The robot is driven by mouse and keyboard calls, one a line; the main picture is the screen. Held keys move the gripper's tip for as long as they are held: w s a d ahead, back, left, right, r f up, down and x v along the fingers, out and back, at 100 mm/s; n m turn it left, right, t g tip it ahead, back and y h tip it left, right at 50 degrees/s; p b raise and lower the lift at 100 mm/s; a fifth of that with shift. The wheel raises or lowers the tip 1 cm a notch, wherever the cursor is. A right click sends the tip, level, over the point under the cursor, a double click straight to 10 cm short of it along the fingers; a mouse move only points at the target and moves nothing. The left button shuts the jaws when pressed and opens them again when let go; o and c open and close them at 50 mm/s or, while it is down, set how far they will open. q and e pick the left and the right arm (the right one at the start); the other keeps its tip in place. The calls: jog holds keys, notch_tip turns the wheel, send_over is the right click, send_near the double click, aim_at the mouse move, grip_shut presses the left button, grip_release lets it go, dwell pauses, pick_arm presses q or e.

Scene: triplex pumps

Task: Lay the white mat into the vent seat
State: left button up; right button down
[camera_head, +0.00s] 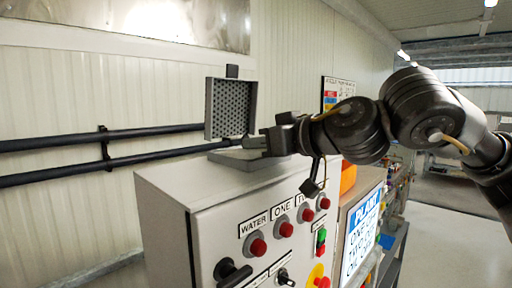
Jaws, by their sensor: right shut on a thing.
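The vent seat (232,160) is a low, light grey frame on top of the grey cabinet. A grey grille cover (230,108) with a honeycomb pattern stands upright at its back left, open. My right gripper (249,142) is low over the seat, close to the lower right corner of the grille. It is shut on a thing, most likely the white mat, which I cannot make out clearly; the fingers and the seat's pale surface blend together. Whether the mat touches the seat cannot be told. My left gripper is not in view.
The cabinet front (210,225) has red buttons (258,246), a black handle (232,272) and labels. Two dark pipes (110,155) run along the wall at left. A blue-and-white sign (362,235) is at right. The cabinet's left top (170,178) is clear.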

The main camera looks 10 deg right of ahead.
jog(key=shift+r+b, duration=0.15)
jog(key=shift+b, duration=0.15)
jog(key=r+b, duration=0.2)
jog(key=r, duration=0.1)
jog(key=shift+s+b, duration=0.35)
jog(key=s+r+b, duration=0.2)
jog(key=r, duration=0.1)
jog(key=shift+s+d+r, duration=0.2)
jog(key=shift+s+d, duration=0.15)
jog(key=shift+s, duration=0.05)
jog(key=s+d+r+b, duration=0.2)
jog(key=s+r+b, duration=0.2)
jog(key=s, duration=0.6)
notch_tip(320, 180, up, 2)
jog(key=shift+d+r, duration=0.1)
jog(key=shift+d, duration=0.3)
